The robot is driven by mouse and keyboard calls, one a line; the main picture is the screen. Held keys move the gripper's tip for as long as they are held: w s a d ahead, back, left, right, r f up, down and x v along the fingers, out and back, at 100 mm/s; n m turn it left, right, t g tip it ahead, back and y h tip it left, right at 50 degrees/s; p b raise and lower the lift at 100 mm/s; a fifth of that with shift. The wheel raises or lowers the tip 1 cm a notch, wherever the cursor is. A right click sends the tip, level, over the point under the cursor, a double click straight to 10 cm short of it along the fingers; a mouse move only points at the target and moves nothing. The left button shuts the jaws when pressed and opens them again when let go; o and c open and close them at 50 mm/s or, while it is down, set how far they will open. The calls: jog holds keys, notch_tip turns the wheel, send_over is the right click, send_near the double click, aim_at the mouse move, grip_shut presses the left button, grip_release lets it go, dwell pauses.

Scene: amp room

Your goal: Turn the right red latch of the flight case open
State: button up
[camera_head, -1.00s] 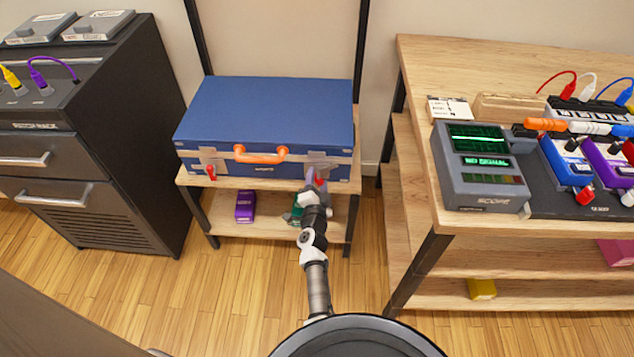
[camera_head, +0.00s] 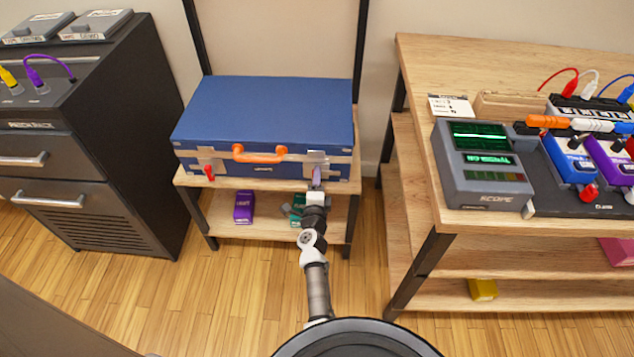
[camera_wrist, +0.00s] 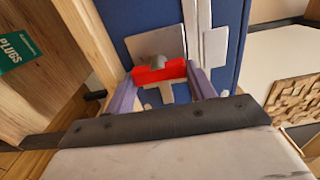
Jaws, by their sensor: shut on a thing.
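The blue flight case (camera_head: 265,112) lies closed on a small wooden stand, with an orange handle (camera_head: 260,155) on its front. The left red latch (camera_head: 209,172) hangs at the case's front left. The right red latch (camera_wrist: 160,73) shows in the wrist view, lying across between my gripper's two purple fingers, over a metal plate on the case front. My gripper (camera_head: 316,180) is at the case's front right and is shut on this latch. In the head view the gripper hides the right latch.
The stand (camera_head: 275,184) has a lower shelf with a purple box (camera_head: 244,207) and a green thing (camera_head: 297,205) near my arm. A dark cabinet (camera_head: 90,140) stands at left. A wooden bench (camera_head: 430,65) with a scope (camera_head: 482,165) and pedals stands at right.

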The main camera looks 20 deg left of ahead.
jog(key=shift+r, duration=0.1)
dwell(0.3)
jog(key=o, duration=1)
